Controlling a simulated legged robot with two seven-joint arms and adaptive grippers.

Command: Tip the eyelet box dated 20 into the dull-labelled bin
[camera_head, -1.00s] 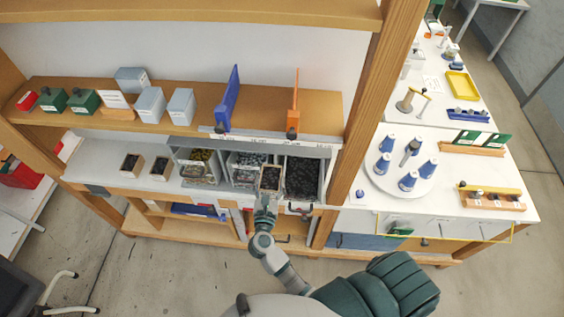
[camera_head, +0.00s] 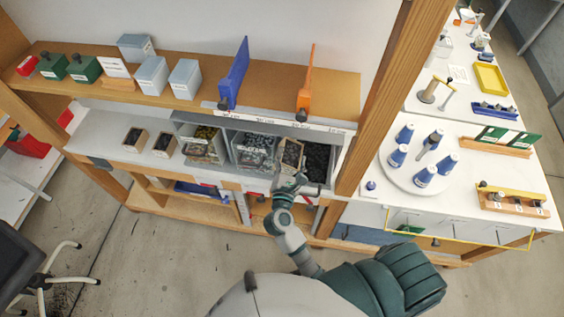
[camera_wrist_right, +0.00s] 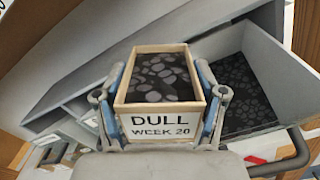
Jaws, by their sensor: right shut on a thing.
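My right gripper (camera_head: 290,177) is shut on a small pale wooden box (camera_head: 291,153), with one finger on each side. In the right wrist view the box (camera_wrist_right: 158,92) reads "DULL WEEK 20" and is full of dark grey discs. My right gripper (camera_wrist_right: 160,120) grips it near its labelled end. In the head view the box overlaps the left part of the right-hand grey bin (camera_head: 331,170), which holds dark eyelets. This bin also shows in the right wrist view (camera_wrist_right: 270,60), right of the box. Its label is not readable. My left gripper is out of view.
A bin of silver eyelets (camera_head: 253,150) and a bin of brassy ones (camera_head: 205,140) stand to the left. Two more small boxes, one (camera_head: 135,138) beside the other (camera_head: 164,145), stand on the white shelf. A blue upright panel (camera_head: 234,75) and a wooden post (camera_head: 385,95) are close by.

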